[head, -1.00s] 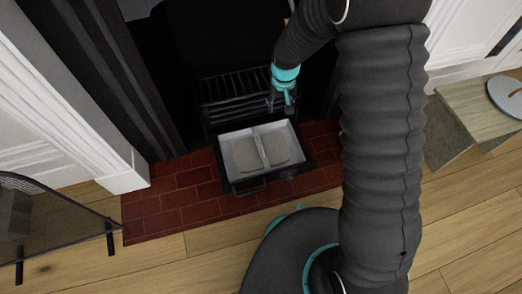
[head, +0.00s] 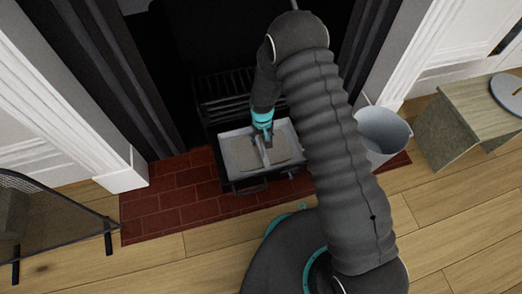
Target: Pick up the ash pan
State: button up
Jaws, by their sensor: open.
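The ash pan (head: 283,172) is a light grey metal tray with a divider or handle bar down its middle and grey-brown ash on both sides. It sits in a dark pulled-out drawer below the black grate, over the red brick hearth. My gripper (head: 265,146) points down over the far middle part of the pan, at the bar. It is open, with its fingers close to the bar. Whether they touch it is too small to tell. My arm covers the right edge of the drawer.
A wooden stool (head: 458,112) with a round grey lid (head: 508,92) is farther right. A black mesh screen (head: 55,215) stands at the left. The wooden floor (head: 190,262) in front is partly clear.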

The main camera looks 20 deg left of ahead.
aim_at(261, 141)
jog(key=shift+w+a+f+b, duration=0.1)
jog(key=shift+a+f+b, duration=0.1)
jog(key=shift+f, duration=1.3)
jog(key=shift+w+a+f+b, duration=0.1)
jog(key=shift+f+b, duration=0.05)
jog(key=shift+f, duration=1.3)
grip_shut()
